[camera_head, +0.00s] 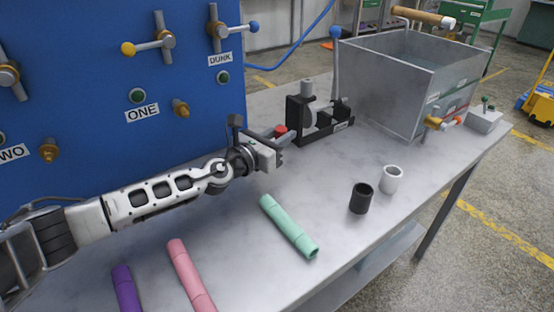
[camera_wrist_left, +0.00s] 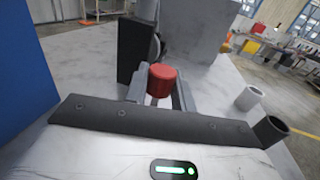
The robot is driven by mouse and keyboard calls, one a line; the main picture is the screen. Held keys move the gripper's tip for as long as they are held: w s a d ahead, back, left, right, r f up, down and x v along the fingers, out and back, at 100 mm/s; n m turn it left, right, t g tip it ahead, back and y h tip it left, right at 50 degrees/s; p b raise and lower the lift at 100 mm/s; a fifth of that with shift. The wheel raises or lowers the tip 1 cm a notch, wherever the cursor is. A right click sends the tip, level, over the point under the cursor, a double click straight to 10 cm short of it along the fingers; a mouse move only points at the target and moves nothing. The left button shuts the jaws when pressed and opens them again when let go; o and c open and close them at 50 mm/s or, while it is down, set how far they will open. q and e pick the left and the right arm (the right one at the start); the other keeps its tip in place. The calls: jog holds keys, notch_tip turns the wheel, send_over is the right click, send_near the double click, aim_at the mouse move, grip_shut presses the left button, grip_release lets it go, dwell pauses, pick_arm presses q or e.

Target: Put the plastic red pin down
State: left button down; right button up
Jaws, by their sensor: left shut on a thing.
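The red pin (camera_head: 281,130) shows as a small red cap at the tip of my left gripper (camera_head: 276,146), just in front of the black bench fixture (camera_head: 320,128). In the left wrist view the red pin (camera_wrist_left: 162,79) stands up between the two grey fingers of my left gripper (camera_wrist_left: 158,98), which is shut on it. Its lower part is largely hidden by the fingers. The gripper is over the grey table (camera_head: 340,230); I cannot tell whether the pin touches the table. My right gripper is in neither view.
Green (camera_head: 288,226), pink (camera_head: 190,275) and purple (camera_head: 126,290) tubes lie nearer the front. A black cup (camera_head: 361,198) and a white cup (camera_head: 391,179) stand right. A metal bin (camera_head: 385,85) is behind, a blue panel (camera_head: 70,110) left.

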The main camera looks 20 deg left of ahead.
pick_arm(q)
jog(key=f+b, duration=0.1)
jog(key=a+f+b, duration=0.1)
jog(key=f+b, duration=0.1)
jog(key=shift+w+f, duration=0.15)
jog(key=shift+w, duration=0.05)
jog(key=shift+f, duration=0.35)
jog(key=shift+f+b, duration=0.2)
jog(key=shift+b, duration=0.2)
jog(key=c, duration=1.2)
grip_release()
jog(key=shift+o, duration=0.2)
jog(key=shift+r, duration=0.15)
jog(key=shift+s, duration=0.2)
jog(key=v, duration=0.7)
jog(key=shift+p, duration=0.35)
